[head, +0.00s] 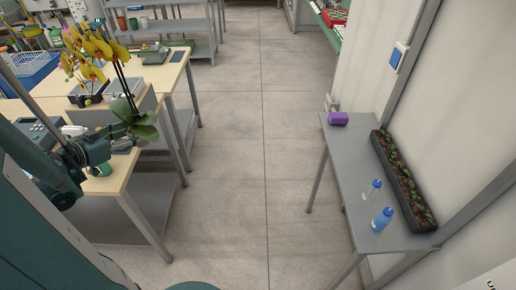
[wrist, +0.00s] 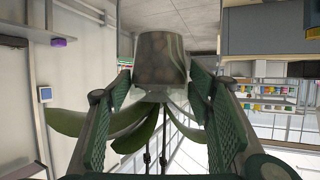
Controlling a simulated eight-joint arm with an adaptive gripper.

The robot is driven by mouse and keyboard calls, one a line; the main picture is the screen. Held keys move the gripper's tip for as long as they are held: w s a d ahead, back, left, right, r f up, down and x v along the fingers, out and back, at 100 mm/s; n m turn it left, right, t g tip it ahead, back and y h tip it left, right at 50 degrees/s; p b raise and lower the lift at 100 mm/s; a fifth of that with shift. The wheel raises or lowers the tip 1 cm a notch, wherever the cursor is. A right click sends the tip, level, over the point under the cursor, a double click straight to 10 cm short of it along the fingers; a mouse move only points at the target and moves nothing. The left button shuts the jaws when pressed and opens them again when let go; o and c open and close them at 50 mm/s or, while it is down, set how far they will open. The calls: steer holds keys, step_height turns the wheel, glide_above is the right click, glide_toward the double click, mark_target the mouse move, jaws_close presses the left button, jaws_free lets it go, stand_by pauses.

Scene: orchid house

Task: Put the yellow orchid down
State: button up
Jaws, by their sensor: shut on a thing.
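The yellow orchid (head: 92,48) is at the left of the head view, with yellow blooms on tall dark stems and broad green leaves. My gripper (head: 118,142) is shut on its pot, which is mostly hidden there by the leaves and the gripper. In the wrist view, which is upside down, the clear pot (wrist: 162,62) with brownish contents sits between the two green-padded fingers (wrist: 162,86). The leaves (wrist: 130,130) and stems hang toward the bottom of that picture. The orchid appears upright and held up near the wooden bench; its exact height above the top cannot be told.
The wooden-topped bench (head: 108,184) at left carries a grey device (head: 38,130) and other items. A grey table (head: 342,150) at right holds a purple block (head: 338,118), two bottles (head: 382,219) and a long planter (head: 402,180). The floor between is clear.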

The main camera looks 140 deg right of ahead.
steer(key=s+a+f+m+g+y+b, duration=0.1)
steer(key=s+a+m+y, duration=0.2)
steer(key=s, duration=0.9)
steer(key=s+a+f+m+y+b, duration=0.15)
steer(key=s+a, duration=0.25)
steer(key=s, duration=0.8)
steer(key=s+a+f+m+y, duration=0.1)
steer(key=s+a+m+y, duration=0.1)
steer(key=s+a, duration=0.6)
steer(key=s+a+m+y, duration=0.25)
steer(key=s+a, duration=0.35)
steer(key=s, duration=0.5)
steer(key=s+a+f+m+t+y+b, duration=0.1)
steer(key=s+a+m+y, duration=0.1)
steer(key=s+a, duration=0.5)
steer(key=s+a+f+m+t+y+b, duration=0.1)
steer(key=s+a, duration=0.6)
steer(key=a, duration=1.3)
steer(key=s+a+f+m+t+y, duration=0.3)
steer(key=s+a, duration=0.4)
steer(key=a, duration=0.7)
steer(key=shift+y+b, duration=0.4)
step_height(320, 180, down, 6)
steer(key=b, duration=0.1)
steer(key=shift+f, duration=0.15)
steer(key=shift+f+b, duration=0.7)
steer(key=shift+f, duration=1.1)
